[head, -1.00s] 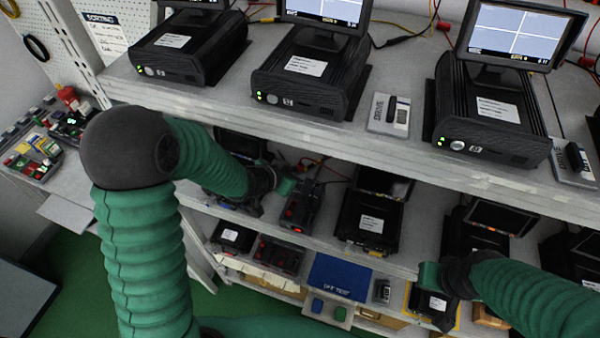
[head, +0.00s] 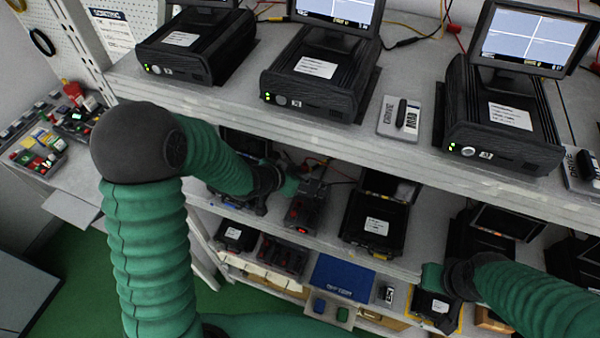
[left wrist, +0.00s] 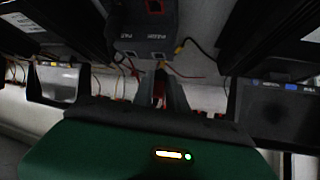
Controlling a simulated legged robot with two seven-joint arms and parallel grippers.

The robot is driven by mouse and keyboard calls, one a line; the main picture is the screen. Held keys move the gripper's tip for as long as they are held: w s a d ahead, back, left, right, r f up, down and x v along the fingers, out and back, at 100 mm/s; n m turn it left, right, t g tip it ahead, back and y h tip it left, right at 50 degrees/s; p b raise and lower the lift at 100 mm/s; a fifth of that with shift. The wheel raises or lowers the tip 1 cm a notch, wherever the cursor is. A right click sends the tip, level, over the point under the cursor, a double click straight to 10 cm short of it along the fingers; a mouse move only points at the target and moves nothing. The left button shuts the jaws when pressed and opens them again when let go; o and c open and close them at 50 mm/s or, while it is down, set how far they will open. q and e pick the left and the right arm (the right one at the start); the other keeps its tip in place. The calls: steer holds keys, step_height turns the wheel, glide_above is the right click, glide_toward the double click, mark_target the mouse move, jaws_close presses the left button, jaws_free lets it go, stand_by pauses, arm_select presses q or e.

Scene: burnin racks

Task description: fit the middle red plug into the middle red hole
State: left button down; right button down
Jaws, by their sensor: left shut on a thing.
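My left gripper (head: 291,186) is at the dark grey box (head: 308,203) on the lower shelf, beside its left edge. In the left wrist view the gripper (left wrist: 163,92) is shut on a small red piece (left wrist: 159,91), which looks like a red plug; the jaws hide most of it. The grey box (left wrist: 148,38) is just ahead of the jaws, with lettering and a red spot (left wrist: 154,6) on its face. I cannot make out the middle red hole or whether the plug touches it. My right gripper (head: 432,278) is low at the right; its fingers are not clear.
Black units (head: 374,218) stand to the right of the box on the lower shelf. The upper shelf (head: 330,135) overhangs my left forearm and carries larger black units with screens. Thin red and black wires lie behind the box. A blue panel (head: 342,276) is below.

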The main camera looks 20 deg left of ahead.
arm_select(q)
steer(key=shift+a, duration=0.2)
arm_select(e)
steer(key=shift+a, duration=0.3)
arm_select(q)
steer(key=shift+d, duration=0.85)
steer(key=shift+s, duration=0.1)
arm_select(e)
steer(key=shift+d+f, duration=0.25)
steer(key=shift+d, duration=0.2)
arm_select(q)
steer(key=shift+a, duration=0.25)
arm_select(e)
steer(key=shift+a, duration=0.3)
arm_select(q)
steer(key=shift+d, duration=0.2)
arm_select(e)
steer(key=shift+d, duration=0.25)
arm_select(q)
steer(key=shift+a+f, duration=0.1)
steer(key=shift+a, duration=0.05)
arm_select(e)
steer(key=shift+a, duration=0.1)
arm_select(q)
steer(key=shift+a+f+b, duration=0.15)
steer(key=shift+f+b, duration=0.25)
steer(key=shift+f, duration=0.05)
arm_select(e)
steer(key=shift+f, duration=0.15)
